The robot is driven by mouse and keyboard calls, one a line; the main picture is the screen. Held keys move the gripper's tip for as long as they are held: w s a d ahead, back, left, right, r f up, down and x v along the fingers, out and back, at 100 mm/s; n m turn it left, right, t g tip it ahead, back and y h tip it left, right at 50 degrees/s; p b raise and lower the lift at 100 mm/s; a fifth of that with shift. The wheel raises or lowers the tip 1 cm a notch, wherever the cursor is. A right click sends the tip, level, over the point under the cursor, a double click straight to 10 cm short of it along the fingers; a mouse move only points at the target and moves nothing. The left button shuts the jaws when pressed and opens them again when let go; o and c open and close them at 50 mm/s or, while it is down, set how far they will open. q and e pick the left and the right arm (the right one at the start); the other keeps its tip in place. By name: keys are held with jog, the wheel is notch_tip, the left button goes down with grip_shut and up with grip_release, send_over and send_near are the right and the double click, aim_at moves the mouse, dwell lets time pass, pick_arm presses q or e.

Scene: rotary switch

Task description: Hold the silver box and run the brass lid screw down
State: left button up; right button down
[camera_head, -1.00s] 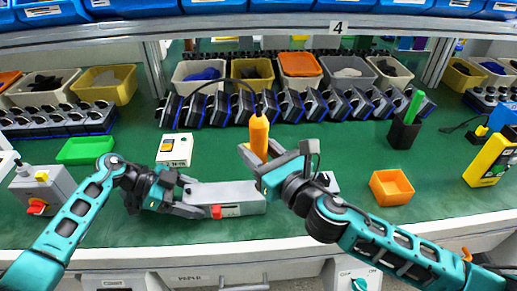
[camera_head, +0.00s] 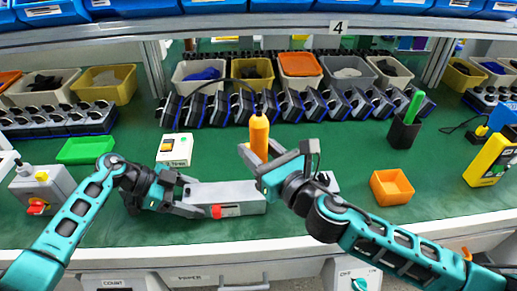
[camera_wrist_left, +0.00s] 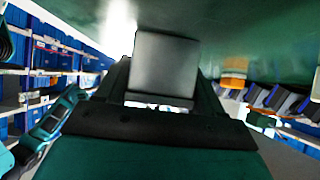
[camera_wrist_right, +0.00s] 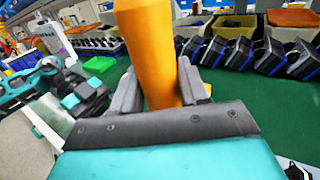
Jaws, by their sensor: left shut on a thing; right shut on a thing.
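The silver box (camera_head: 238,191) lies on the green bench mat near the front edge, with a red part on its front face. My left gripper (camera_head: 188,197) is shut on its left end; in the left wrist view the grey box end (camera_wrist_left: 165,65) sits between the fingers. My right gripper (camera_head: 262,168) is shut on an orange screwdriver (camera_head: 259,137), held upright above the box's right end. The driver's orange handle (camera_wrist_right: 147,50) fills the space between the fingers in the right wrist view. The brass lid screw and the driver's tip are hidden behind my right gripper.
A white box with a display (camera_head: 175,149) stands behind my left gripper. An orange bin (camera_head: 391,187) sits to the right. A grey switch box (camera_head: 41,186) with a red knob is far left. A cable rises from the driver's top.

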aim_at(265, 138)
pick_arm(q)
jog(key=shift+f, duration=0.1)
pick_arm(e)
jog(key=shift+r, duration=2.3)
pick_arm(q)
jog(key=o, duration=1.6)
jog(key=v, duration=1.2)
